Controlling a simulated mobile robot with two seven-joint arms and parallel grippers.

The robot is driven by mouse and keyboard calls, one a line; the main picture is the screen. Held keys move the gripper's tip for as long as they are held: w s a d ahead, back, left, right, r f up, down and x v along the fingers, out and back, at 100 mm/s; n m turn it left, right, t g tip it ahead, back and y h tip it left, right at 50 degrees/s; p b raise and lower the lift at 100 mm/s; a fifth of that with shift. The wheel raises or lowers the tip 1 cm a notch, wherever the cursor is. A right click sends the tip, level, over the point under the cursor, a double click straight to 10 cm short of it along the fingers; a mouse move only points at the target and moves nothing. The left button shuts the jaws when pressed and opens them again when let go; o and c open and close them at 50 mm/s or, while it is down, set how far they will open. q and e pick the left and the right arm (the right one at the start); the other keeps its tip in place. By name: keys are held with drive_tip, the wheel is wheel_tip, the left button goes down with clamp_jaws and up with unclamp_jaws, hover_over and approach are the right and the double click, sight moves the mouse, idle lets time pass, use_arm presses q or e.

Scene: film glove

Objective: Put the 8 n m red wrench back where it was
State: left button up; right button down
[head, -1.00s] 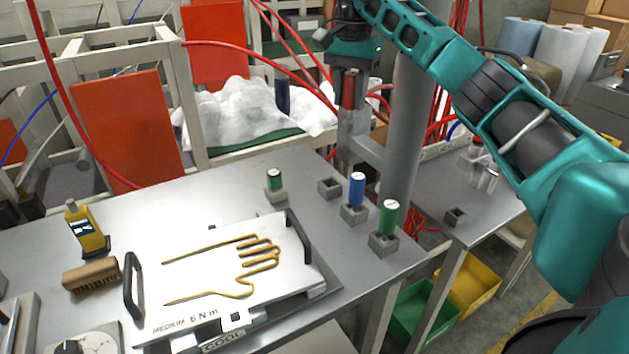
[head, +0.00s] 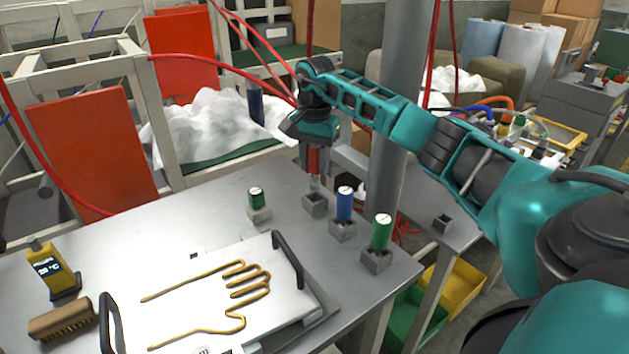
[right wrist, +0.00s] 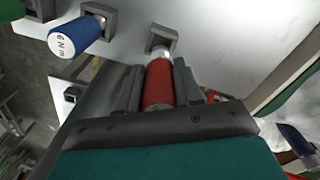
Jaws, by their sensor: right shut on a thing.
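My right gripper (head: 313,168) is shut on the red wrench (head: 313,159), which hangs upright with its metal tip pointing down. The tip is right over the opening of an empty grey square holder (head: 315,206) at the table's back edge; I cannot tell whether it has entered. In the right wrist view the red wrench (right wrist: 158,86) sits between both fingers, its tip overlapping the holder (right wrist: 161,38). No label on the red wrench is readable. My left gripper is not in view.
A blue wrench (head: 344,204) and a green wrench (head: 381,232) stand in holders to the right. A smaller green-topped one (head: 257,198) stands to the left. A plate with a hand-shaped outline (head: 190,310) lies in front. A grey column (head: 388,165) rises close behind.

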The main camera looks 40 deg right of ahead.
sight(314, 182)
drive_tip(key=shift+w+f, duration=0.1)
drive_tip(key=shift+f, duration=2.55)
drive_tip(key=shift+f, duration=0.2)
drive_tip(key=c, duration=0.8)
unclamp_jaws()
drive_tip(key=shift+o, duration=0.2)
wheel_tip(314, 182, up, 12)
drive_tip(key=shift+r, duration=0.2)
